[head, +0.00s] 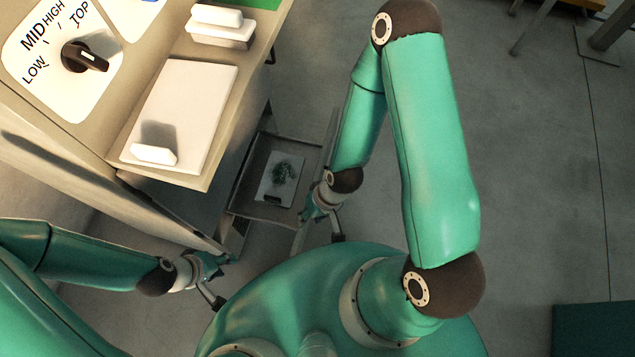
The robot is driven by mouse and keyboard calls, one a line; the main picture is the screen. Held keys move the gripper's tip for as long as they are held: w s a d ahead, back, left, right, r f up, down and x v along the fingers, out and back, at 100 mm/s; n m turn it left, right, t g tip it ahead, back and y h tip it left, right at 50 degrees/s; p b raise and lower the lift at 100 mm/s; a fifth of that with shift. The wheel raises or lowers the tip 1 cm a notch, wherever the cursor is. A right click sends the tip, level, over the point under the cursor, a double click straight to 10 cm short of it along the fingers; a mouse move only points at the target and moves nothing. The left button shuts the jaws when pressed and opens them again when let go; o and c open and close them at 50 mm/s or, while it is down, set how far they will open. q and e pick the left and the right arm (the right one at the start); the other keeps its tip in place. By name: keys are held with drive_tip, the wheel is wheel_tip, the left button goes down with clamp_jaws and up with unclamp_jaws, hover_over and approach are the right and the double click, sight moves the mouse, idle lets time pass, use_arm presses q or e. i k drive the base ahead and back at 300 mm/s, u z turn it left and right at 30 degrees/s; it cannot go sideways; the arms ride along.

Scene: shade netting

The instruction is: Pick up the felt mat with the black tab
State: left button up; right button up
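A pale grey felt mat (266,187) lies inside an open drawer or tray (246,196) low down at the middle of the head view. A small black tab (272,199) shows at its near edge. A dark green leafy patch or clump (285,173) is on the mat; I cannot tell which. My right gripper (318,204) is at the right side of the drawer, apart from the mat. My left gripper (215,268) is below and left of the drawer, close to the cabinet's lower corner. Both grippers are small here, and their finger openings are unclear.
A beige cabinet (130,120) fills the upper left, with a LOW/MID/HIGH/TOP dial (84,57). A white panel with a handle (190,105) and a white lidded box (220,25) are on it. Bare grey floor (535,170) lies to the right. A dark teal block (595,330) is at lower right.

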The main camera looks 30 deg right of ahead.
sight(280, 177)
drive_tip(key=z, duration=0.05)
drive_tip(key=k, duration=1.45)
drive_tip(key=z, duration=0.45)
drive_tip(key=i, duration=1)
